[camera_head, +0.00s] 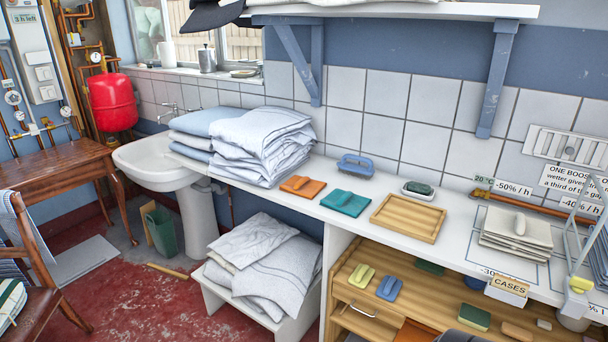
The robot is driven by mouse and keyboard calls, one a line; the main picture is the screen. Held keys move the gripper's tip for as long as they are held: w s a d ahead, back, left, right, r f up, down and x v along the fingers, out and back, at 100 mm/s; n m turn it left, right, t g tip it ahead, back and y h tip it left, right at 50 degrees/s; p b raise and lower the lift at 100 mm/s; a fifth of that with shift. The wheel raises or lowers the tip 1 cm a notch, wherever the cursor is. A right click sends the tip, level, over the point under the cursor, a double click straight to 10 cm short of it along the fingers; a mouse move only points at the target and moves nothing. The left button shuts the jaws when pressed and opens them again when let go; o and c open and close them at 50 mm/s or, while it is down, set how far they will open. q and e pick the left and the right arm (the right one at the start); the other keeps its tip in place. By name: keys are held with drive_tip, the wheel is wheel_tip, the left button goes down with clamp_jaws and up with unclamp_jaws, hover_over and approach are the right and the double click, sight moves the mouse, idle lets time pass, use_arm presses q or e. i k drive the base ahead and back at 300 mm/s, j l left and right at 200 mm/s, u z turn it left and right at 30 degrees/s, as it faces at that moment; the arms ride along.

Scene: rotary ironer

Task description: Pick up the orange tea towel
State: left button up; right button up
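The orange tea towel (303,187) lies folded flat on the white counter, near its front edge, with a small orange raised piece on top. A teal folded cloth (345,203) of the same form lies just to its right. A stack of folded pale linen (262,143) stands to its left. Neither of my grippers can be made out in the head view.
A wooden tray (408,218), a blue brush (355,166) and a soap dish (418,190) are also on the counter. A shelf with brackets (496,80) hangs above. A white sink (165,160) stands left. Open wooden shelving (350,292) is below.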

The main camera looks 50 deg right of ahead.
sight(305, 187)
drive_tip(key=i+z, duration=0.55)
drive_tip(key=z, duration=0.3)
drive_tip(key=i+j+z, duration=0.25)
drive_tip(key=z, duration=0.15)
drive_tip(key=i+j+z, duration=0.25)
drive_tip(key=z, duration=0.15)
drive_tip(key=i+j+z, duration=0.15)
drive_tip(key=j+z, duration=0.25)
drive_tip(key=l, duration=0.1)
